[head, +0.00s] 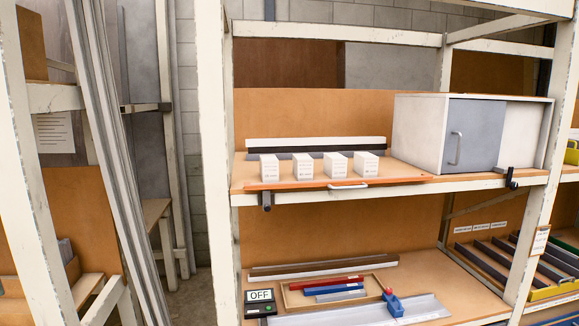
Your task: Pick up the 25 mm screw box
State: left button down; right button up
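Several small white boxes stand upright in a row on the upper shelf board. The row has a leftmost box (269,168), a second box (303,167), a third box (335,165) and a rightmost box (366,163). Narrow gaps separate them. Each has small print on its front, too small to read, so I cannot tell which one is the 25 mm screw box. Neither of my grippers is in view.
An orange-edged board (290,184) with a pale handle (347,186) lies under the boxes. A cabinet with a grey door (473,135) stands to their right. A rack post (215,160) rises at left. Below are an OFF display (260,295) and a tray of coloured bars (300,298).

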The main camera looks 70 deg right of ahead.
aim_at(269, 164)
jog(key=z, duration=0.8)
jog(key=i, duration=0.95)
jog(key=z, duration=1.05)
